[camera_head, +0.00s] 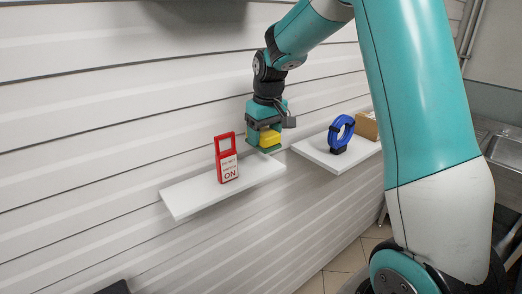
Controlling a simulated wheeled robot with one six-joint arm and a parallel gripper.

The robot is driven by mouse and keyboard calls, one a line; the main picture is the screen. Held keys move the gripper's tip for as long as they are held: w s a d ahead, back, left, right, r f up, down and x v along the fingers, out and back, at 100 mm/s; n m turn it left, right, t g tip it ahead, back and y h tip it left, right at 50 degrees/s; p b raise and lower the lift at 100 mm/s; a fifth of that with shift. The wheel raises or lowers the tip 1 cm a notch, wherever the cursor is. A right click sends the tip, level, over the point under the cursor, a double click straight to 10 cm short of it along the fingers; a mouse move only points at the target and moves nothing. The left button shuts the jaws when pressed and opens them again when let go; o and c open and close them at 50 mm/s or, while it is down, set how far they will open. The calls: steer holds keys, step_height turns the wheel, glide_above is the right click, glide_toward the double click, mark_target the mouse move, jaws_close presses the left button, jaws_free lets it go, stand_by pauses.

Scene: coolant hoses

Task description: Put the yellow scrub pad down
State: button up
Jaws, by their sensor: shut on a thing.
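The yellow scrub pad (269,138) is between the fingers of my gripper (266,137). My gripper points down and is shut on the pad. It is by the right end of a white wall shelf (190,200). I cannot tell whether the pad touches the shelf. Part of the pad is hidden by the teal fingers.
A red-framed tag reading "ON" (227,168) stands on the same shelf, left of my gripper. A second white shelf (314,152) to the right holds a blue hose coil (334,138) and a brown box (367,125). The left part of the first shelf is clear.

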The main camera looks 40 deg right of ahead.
mark_target(265, 163)
steer(key=shift+f+p, duration=0.6)
steer(key=shift+f, duration=2.1)
steer(key=shift+f, duration=0.1)
steer(key=o, duration=0.9)
steer(key=r, duration=0.4)
steer(key=s+r+b, duration=0.1)
steer(key=r, duration=0.3)
steer(key=r+b, duration=0.1)
steer(key=r, duration=0.3)
steer(key=shift+s+r, duration=0.1)
steer(key=shift+s, duration=0.15)
steer(key=s+a+n+y, duration=0.1)
steer(key=s+a+n, duration=0.1)
steer(key=s+a, duration=0.45)
steer(key=s+a+n+y, duration=0.15)
steer(key=s+a, duration=0.25)
steer(key=a, duration=0.5)
steer(key=s+a+f+n+y, duration=0.1)
steer(key=s+a, duration=0.3)
steer(key=s, duration=0.4)
steer(key=s+a+f+n+g, duration=0.1)
steer(key=s+a, duration=0.3)
steer(key=s, duration=0.4)
steer(key=shift+a+f+n+y, duration=0.3)
steer(key=shift+f+n+y, duration=0.05)
steer(key=shift+f+n, duration=0.25)
